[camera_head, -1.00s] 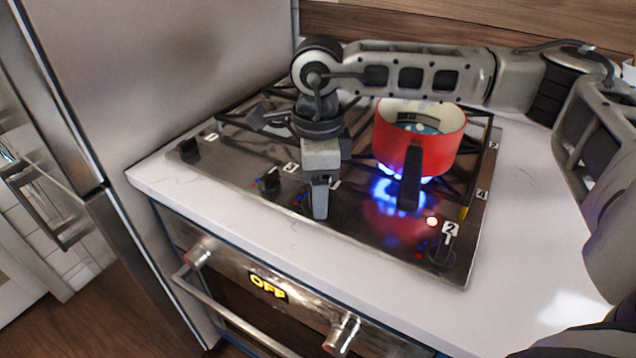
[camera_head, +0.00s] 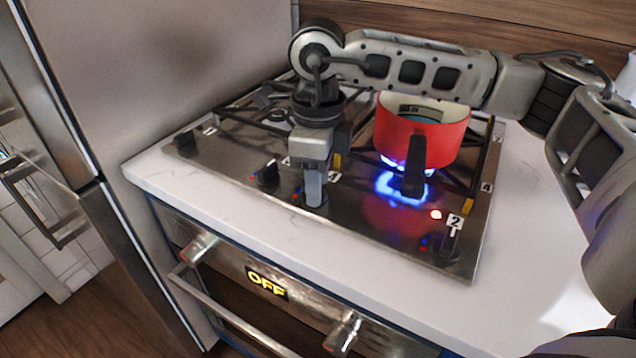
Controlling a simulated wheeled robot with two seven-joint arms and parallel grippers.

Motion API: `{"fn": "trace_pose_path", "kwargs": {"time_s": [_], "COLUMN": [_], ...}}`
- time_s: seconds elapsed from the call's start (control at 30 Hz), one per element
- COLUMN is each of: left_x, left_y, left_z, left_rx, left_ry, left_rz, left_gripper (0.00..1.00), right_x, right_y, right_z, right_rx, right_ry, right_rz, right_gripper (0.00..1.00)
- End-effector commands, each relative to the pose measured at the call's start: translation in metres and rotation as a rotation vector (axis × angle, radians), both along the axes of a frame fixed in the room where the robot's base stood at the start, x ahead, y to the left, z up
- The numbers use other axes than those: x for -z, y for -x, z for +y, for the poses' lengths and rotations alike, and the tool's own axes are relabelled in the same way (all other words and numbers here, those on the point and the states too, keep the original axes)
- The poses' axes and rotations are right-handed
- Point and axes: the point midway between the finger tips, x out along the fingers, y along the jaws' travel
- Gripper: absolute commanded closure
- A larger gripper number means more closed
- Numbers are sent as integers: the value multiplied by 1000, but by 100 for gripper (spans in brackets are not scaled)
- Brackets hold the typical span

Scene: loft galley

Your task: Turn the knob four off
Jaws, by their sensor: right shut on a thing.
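My right gripper (camera_head: 313,200) reaches down over the front of the gas cooktop (camera_head: 375,225). It is shut on a front knob, which its fingers mostly hide. A tag (camera_head: 334,178) stands just right of the fingers; I cannot read it surely. A dark knob (camera_head: 267,174) left of the gripper has a partly hidden tag that looks like a 4 (camera_head: 287,161). Another knob (camera_head: 452,245) at the right front has the tag 2. A blue flame (camera_head: 388,186) burns under the red pot. My left gripper is not in view.
The red pot (camera_head: 440,140) stands on the right burner, its dark handle pointing forward. My right forearm passes above it. A further knob (camera_head: 187,144) is at the far left. The oven front (camera_head: 268,284) reads OFF. White counter borders the cooktop.

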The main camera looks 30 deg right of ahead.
Motion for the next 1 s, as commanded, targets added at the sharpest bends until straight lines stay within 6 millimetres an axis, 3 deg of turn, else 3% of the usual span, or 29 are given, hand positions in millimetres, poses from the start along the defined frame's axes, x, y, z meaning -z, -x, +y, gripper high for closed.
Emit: {"fn": "trace_pose_path", "kwargs": {"time_s": [0.4,1.0], "left_x": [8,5], "left_y": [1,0], "left_z": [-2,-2], "left_rx": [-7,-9], "left_ry": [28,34], "left_rz": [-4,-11], "left_gripper": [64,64], "right_x": [1,0], "right_y": [1,1], "right_z": [1,1], "right_rx": [250,314], "right_ry": [2,2], "right_rz": [-1,-1], "right_gripper": [85,85]}}
